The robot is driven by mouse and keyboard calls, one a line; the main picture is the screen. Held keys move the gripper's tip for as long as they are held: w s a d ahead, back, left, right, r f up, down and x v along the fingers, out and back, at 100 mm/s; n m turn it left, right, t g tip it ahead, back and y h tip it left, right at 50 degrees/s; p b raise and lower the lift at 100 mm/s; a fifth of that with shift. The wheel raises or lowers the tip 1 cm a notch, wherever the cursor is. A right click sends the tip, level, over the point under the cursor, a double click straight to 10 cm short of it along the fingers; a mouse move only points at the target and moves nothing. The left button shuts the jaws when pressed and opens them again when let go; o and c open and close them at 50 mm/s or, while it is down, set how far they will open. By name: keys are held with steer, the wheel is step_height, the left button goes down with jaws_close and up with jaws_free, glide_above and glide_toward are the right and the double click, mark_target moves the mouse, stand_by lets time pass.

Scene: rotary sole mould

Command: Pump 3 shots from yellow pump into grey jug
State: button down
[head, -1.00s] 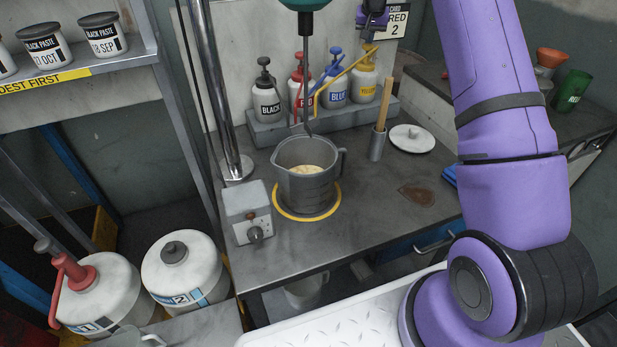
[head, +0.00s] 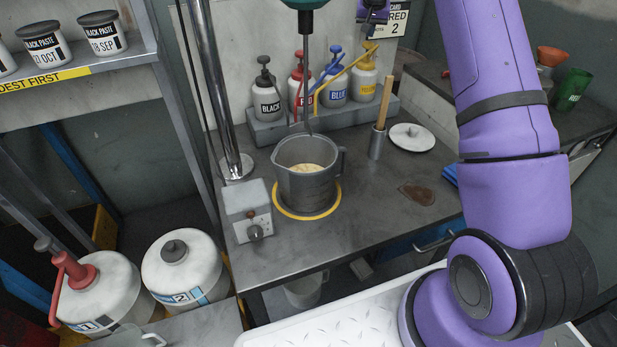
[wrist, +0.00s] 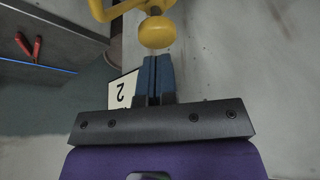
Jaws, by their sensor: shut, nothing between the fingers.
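The yellow pump bottle (head: 364,83) stands at the right end of the row at the back. The yellow pump head (wrist: 157,32) also shows in the wrist view, just beyond my fingertips. The grey jug (head: 307,190) stands on a yellow ring on the bench, with pale cream material inside. My gripper (head: 372,14) is above the yellow pump head, apart from it in the head view. Its blue fingers (wrist: 157,75) are shut and empty.
Black (head: 266,100), red (head: 297,70) and blue (head: 336,90) pump bottles share the grey rack (head: 265,130). A stirrer shaft (head: 306,80) hangs over the jug. A holder with a wooden handle (head: 377,143) and a white lid (head: 412,137) stand to the right.

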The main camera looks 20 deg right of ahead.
mark_target(369, 42)
steer(key=shift+f, duration=1.65)
steer(key=shift+r, duration=1.7)
steer(key=shift+r, duration=0.1)
steer(key=shift+r, duration=2.9)
